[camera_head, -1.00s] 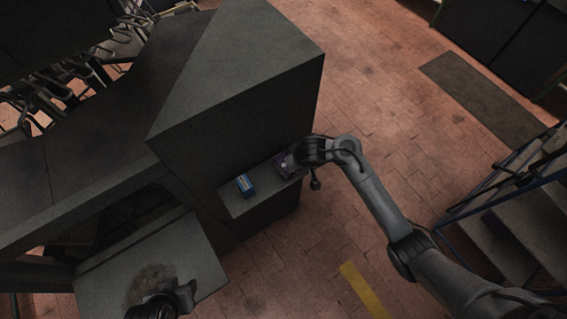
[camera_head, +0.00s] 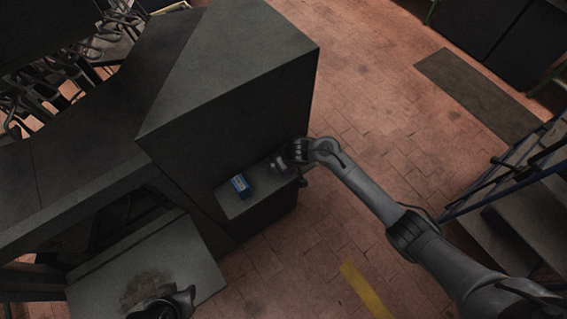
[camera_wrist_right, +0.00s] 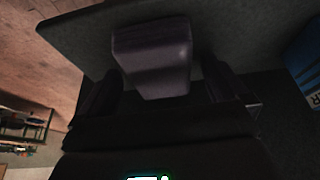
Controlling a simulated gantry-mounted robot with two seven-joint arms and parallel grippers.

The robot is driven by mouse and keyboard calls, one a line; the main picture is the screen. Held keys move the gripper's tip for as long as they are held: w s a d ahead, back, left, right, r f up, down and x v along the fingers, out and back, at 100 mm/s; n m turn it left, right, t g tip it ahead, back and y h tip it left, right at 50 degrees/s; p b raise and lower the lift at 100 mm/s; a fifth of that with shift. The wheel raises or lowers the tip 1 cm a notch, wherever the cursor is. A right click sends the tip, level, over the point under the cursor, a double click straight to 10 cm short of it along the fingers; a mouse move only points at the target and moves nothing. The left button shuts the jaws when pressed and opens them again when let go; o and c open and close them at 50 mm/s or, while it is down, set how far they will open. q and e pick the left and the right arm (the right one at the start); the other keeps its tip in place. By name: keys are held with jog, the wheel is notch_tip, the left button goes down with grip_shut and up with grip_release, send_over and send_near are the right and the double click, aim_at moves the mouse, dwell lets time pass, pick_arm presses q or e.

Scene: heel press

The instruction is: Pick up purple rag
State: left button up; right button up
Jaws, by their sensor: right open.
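The purple rag (camera_wrist_right: 152,50) is a folded, dark purple block on a small grey shelf (camera_head: 238,208). In the right wrist view it sits between the two dark fingers of my right gripper (camera_wrist_right: 160,82), which is open around it. I cannot tell whether the fingers touch it.
A blue box (camera_head: 239,185) stands on the shelf left of my right gripper; it also shows in the right wrist view (camera_wrist_right: 308,60). The tall dark machine housing (camera_head: 230,100) rises behind the shelf. A grey plate (camera_head: 200,265) with a brown stain lies lower left. Blue-railed steps (camera_head: 515,230) stand at right.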

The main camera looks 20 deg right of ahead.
jog(key=shift+c, duration=0.3)
jog(key=c, duration=1)
jog(key=shift+a+r, duration=0.1)
jog(key=shift+r, duration=0.5)
jog(key=v, duration=0.1)
jog(key=p+v, duration=0.1)
jog(key=v, duration=0.2)
jog(key=shift+w+d+r, duration=0.1)
jog(key=shift+w+d, duration=0.15)
jog(key=shift+w, duration=0.1)
jog(key=s+d+r+p, duration=0.4)
jog(key=s+d+r, duration=0.2)
jog(key=s+d, duration=0.1)
jog(key=shift+d+p, duration=0.35)
jog(key=shift+d, duration=0.15)
